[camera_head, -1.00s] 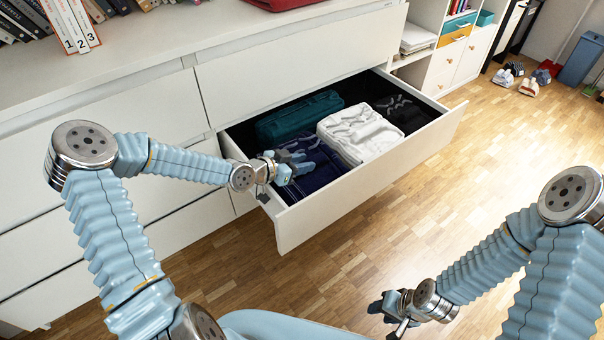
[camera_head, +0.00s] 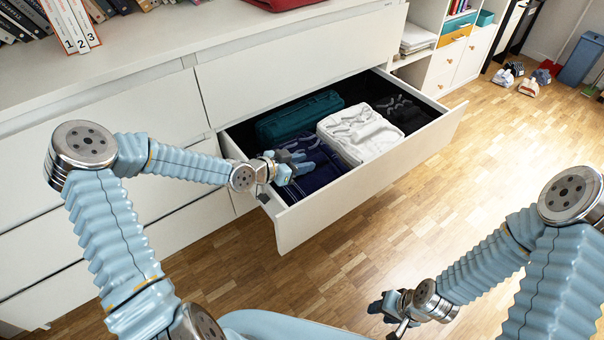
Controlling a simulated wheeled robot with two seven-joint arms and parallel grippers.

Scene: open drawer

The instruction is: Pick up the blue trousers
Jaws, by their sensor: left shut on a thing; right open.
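The blue trousers (camera_head: 318,177) lie folded, dark navy, in the front left part of the open drawer (camera_head: 375,165). My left gripper (camera_head: 303,163) is inside the drawer at the trousers, shut on them; its fingers cover part of the cloth. The trousers still lie low in the drawer, beside the white folded garment (camera_head: 360,134). My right gripper (camera_head: 378,307) is open and empty, low over the floor at the bottom of the view, well away from the drawer.
A teal folded garment (camera_head: 298,116) lies behind the trousers, and a black one (camera_head: 402,112) lies at the drawer's back right. The white dresser (camera_head: 290,60) stands behind. The wooden floor (camera_head: 480,160) right of the drawer is clear; shoes (camera_head: 528,86) lie far back right.

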